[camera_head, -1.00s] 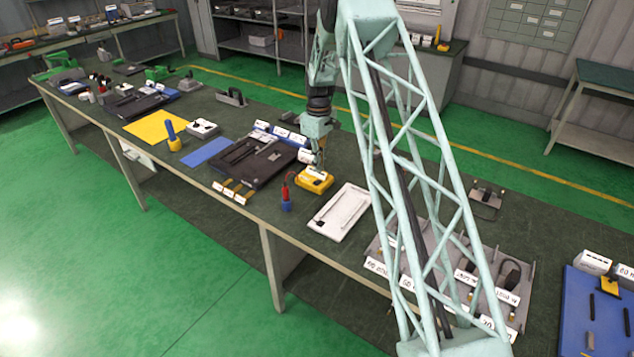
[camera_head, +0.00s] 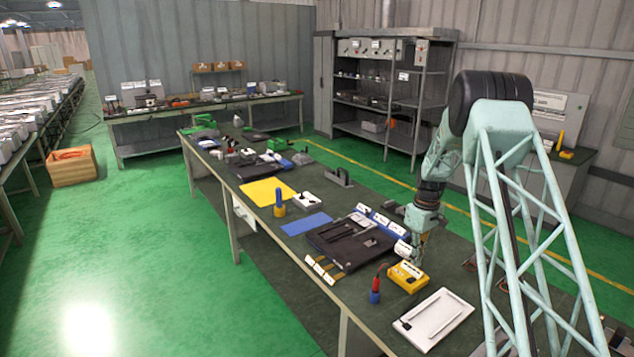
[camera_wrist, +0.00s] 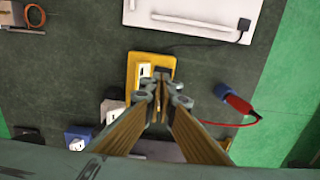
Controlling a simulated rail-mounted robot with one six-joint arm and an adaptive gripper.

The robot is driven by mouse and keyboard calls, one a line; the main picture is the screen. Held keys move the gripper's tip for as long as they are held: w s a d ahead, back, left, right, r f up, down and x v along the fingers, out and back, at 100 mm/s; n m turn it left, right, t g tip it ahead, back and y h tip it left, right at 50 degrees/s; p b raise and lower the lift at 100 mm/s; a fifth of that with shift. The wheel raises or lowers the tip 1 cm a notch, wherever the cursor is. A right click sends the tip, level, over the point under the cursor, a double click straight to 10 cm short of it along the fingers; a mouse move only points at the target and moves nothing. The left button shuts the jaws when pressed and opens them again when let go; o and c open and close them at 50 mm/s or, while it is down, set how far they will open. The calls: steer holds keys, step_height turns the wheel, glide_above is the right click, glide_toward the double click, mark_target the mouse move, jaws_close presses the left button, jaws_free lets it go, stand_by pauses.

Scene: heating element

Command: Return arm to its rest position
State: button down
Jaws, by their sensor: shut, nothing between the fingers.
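My gripper (camera_head: 420,246) hangs from my arm over the right part of the long green-topped workbench (camera_head: 330,302), by a yellow box-shaped device (camera_head: 408,277). In the wrist view my gripper (camera_wrist: 160,88) points down with its fingers together and nothing between them. The yellow device (camera_wrist: 138,68) lies below the fingertips there and is partly covered by them. I cannot tell whether the fingers touch it. My arm is bent, with the elbow raised on the right of the head view.
A white panel (camera_head: 433,319) lies right of the yellow device. A red-and-blue tool (camera_head: 375,288) stands near the bench's front edge. A black fixture tray (camera_head: 350,243), a blue mat (camera_head: 306,225) and a yellow mat (camera_head: 267,190) lie to the left. Open green floor (camera_head: 165,225) is in front.

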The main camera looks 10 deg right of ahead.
steer(key=s+a+r+m+b, duration=0.15)
steer(key=s+a+r, duration=0.3)
steer(key=r, duration=0.45)
steer(key=s+a+r+t+b, duration=0.1)
steer(key=s+a+r+b, duration=0.1)
steer(key=s+a+r, duration=0.5)
steer(key=s+a+r+m+b, duration=0.1)
steer(key=s+r, duration=0.3)
steer(key=r, duration=0.7)
steer(key=s+a+r+t+b, duration=0.1)
steer(key=s+a+r, duration=0.15)
steer(key=s, duration=0.25)
steer(key=s+a+r+b, duration=0.1)
steer(key=s+a+r, duration=0.15)
steer(key=s, duration=0.25)
steer(key=s+a+r+m+t+b, duration=0.1)
steer(key=s+a+r+b, duration=0.15)
steer(key=s, duration=0.65)
steer(key=s+a+r+m+b, duration=0.1)
steer(key=s+a+r, duration=0.15)
steer(key=s, duration=0.65)
steer(key=s+a+f+b, duration=0.1)
steer(key=s+f, duration=0.2)
steer(key=s, duration=0.7)
steer(key=s+a+f+m+t+b, duration=0.1)
steer(key=s+a+f+b, duration=0.1)
steer(key=s, duration=0.8)
steer(key=shift+s+a+f, duration=0.15)
steer(key=shift+a+f, duration=0.15)
steer(key=shift+f, duration=0.35)
